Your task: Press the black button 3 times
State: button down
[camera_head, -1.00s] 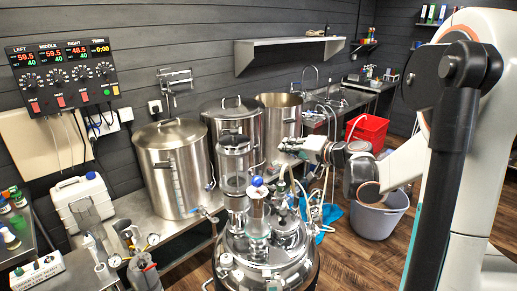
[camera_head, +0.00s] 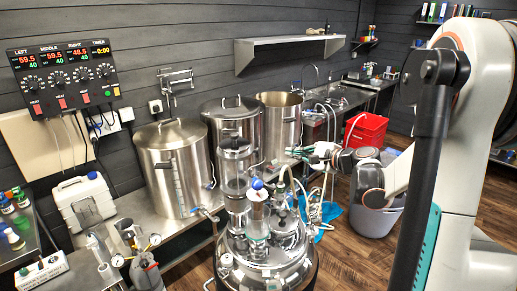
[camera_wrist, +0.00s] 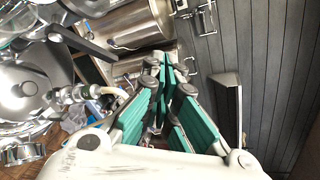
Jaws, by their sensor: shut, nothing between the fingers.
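I cannot make out a clearly black button in either view. The black control panel (camera_head: 64,77) hangs on the wall at upper left in the head view, with red digits, dials, red switches and a small green button (camera_head: 108,92). A white box (camera_head: 40,269) with small dark and coloured parts lies at lower left; its parts are too small to tell. My gripper (camera_head: 318,151) is shut and empty, right of the steel pots and well away from the panel and the white box. Its teal-padded fingers (camera_wrist: 172,80) fill the middle of the wrist view.
Steel pots (camera_head: 174,168) stand along the wall bench. A lidded steel vessel (camera_head: 268,262) with glass columns stands in front. A red crate (camera_head: 367,130) and grey bucket (camera_head: 372,222) are on the right.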

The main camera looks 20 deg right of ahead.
aim_at(256, 151)
jog(key=m, duration=0.4)
jog(key=d+m+p, duration=0.1)
jog(key=m, duration=0.1)
jog(key=shift+s+f, duration=0.3)
jog(key=shift+s, duration=0.1)
jog(key=shift+a, duration=0.1)
jog(key=w+a, duration=0.4)
jog(key=a, duration=0.3)
jog(key=shift+a, duration=0.35)
jog(key=shift+a, duration=0.1)
dwell(1.1)
jog(key=shift+w+a, duration=0.2)
jog(key=shift+a, duration=0.1)
jog(key=shift+w+a, duration=0.25)
jog(key=shift+a, duration=0.2)
dwell(0.8)
jog(key=shift+s+d, duration=0.1)
jog(key=shift+d, duration=0.05)
jog(key=shift+s+d, duration=0.35)
jog(key=shift+d, duration=0.3)
